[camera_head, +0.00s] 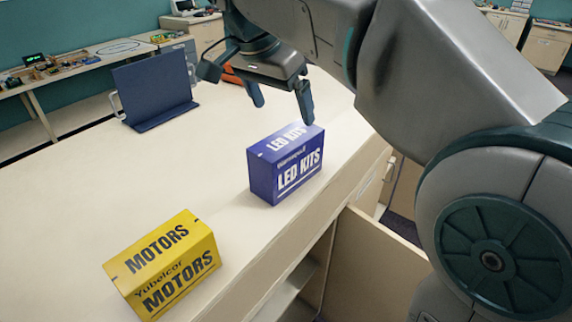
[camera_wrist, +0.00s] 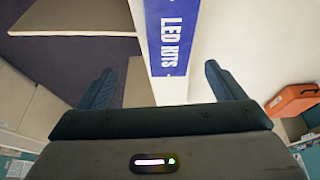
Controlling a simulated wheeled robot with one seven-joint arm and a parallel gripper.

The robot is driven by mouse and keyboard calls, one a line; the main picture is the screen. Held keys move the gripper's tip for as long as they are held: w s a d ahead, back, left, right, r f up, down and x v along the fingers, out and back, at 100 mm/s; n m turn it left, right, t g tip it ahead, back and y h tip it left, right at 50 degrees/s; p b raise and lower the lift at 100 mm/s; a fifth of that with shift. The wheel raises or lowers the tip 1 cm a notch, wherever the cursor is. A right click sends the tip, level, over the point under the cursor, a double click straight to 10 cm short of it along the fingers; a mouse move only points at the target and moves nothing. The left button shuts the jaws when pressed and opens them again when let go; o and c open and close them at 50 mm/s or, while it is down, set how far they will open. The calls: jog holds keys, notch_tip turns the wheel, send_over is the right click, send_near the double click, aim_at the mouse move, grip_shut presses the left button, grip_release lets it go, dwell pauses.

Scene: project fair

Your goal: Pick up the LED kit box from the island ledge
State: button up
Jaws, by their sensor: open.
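The LED kit box (camera_head: 286,166) is blue with white lettering and stands upright on the pale island ledge (camera_head: 216,197), near its right edge. In the wrist view the LED kit box (camera_wrist: 171,38) shows its blue lettered face at the top, between the lines of the two fingers and beyond their tips. My gripper (camera_head: 281,100) is open and empty, above and slightly behind the box. In the wrist view my gripper (camera_wrist: 160,82) shows both fingers spread wide. The fingers look apart from the box.
A yellow motors box (camera_head: 165,265) stands on the ledge at the front left. A dark blue panel (camera_head: 152,90) with a handle stands further back. An orange case (camera_wrist: 293,101) lies behind my gripper. An open cabinet door (camera_head: 367,262) sticks out below the ledge.

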aim_at(286, 138)
jog(key=shift+w+a+r+m, duration=0.1)
jog(key=shift+w+a+m, duration=0.1)
jog(key=shift+a+m, duration=0.35)
jog(key=x, duration=0.7)
jog(key=shift+w+f+b, duration=0.2)
jog(key=shift+f+b, duration=0.1)
jog(key=shift+b, duration=0.1)
jog(key=shift+x, duration=2.85)
jog(key=shift+w+f, duration=0.1)
jog(key=shift+f, duration=0.1)
jog(key=c, duration=1.3)
